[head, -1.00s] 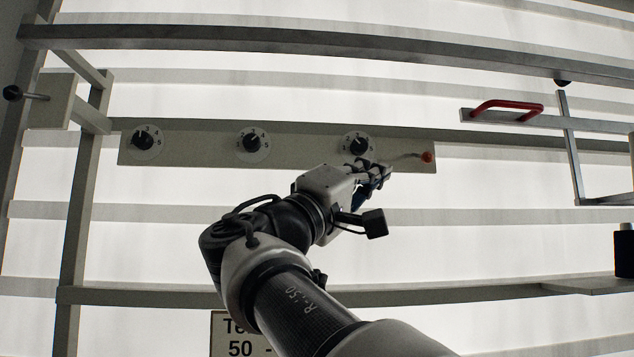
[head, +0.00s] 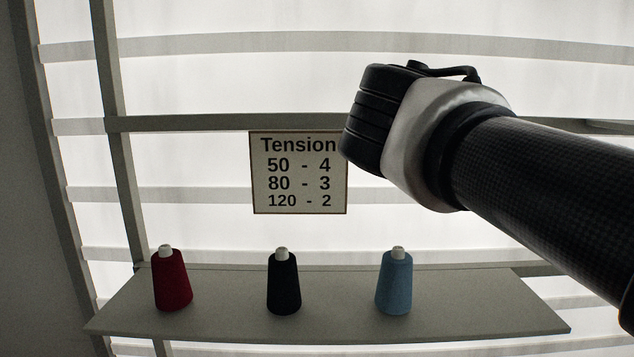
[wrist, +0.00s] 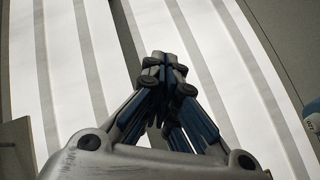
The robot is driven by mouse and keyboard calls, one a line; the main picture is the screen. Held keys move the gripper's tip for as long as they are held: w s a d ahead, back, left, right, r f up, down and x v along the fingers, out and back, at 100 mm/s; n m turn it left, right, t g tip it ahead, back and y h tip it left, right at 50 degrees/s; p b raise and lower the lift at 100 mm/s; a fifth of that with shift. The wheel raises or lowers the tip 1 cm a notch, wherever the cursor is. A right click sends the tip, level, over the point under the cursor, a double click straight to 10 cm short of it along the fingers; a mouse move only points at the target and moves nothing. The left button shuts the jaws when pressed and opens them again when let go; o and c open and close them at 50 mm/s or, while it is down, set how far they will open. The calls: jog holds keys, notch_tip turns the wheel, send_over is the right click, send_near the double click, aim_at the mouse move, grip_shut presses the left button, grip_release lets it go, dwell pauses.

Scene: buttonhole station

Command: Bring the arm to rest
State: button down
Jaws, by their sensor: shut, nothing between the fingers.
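My gripper (wrist: 164,62) shows in the wrist view, its fingertips together and nothing between them. It points at pale slats with a bright background, and I see no contact with them. In the head view, my arm comes in from the right, and a black and white joint of it stands in front of the sign's right edge. The gripper itself is out of the head view.
A tension sign (head: 298,196) hangs on the slatted frame. Below it, a grey shelf (head: 330,325) holds a red spool (head: 171,284), a black spool (head: 284,284) and a light blue spool (head: 394,284). A grey panel edge (wrist: 14,150) shows in the wrist view.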

jog(key=s+f+g+y, duration=0.2)
jog(key=s+f, duration=0.3)
jog(key=f, duration=0.4)
jog(key=s+f+g+y, duration=0.25)
jog(key=s+f, duration=0.25)
jog(key=f, duration=0.4)
jog(key=s+a+f+m+y, duration=0.1)
jog(key=s+a+f+y, duration=0.2)
jog(key=s+f, duration=0.3)
jog(key=s+a+f+m+g+y, duration=0.1)
jog(key=s+a+f+m+y, duration=0.1)
jog(key=s+a+f, duration=0.4)
notch_tip(320, 180, down, 5)
jog(key=shift+s+a+f+y, duration=0.2)
jog(key=shift+s+y, duration=0.2)
jog(key=shift+y, duration=0.35)
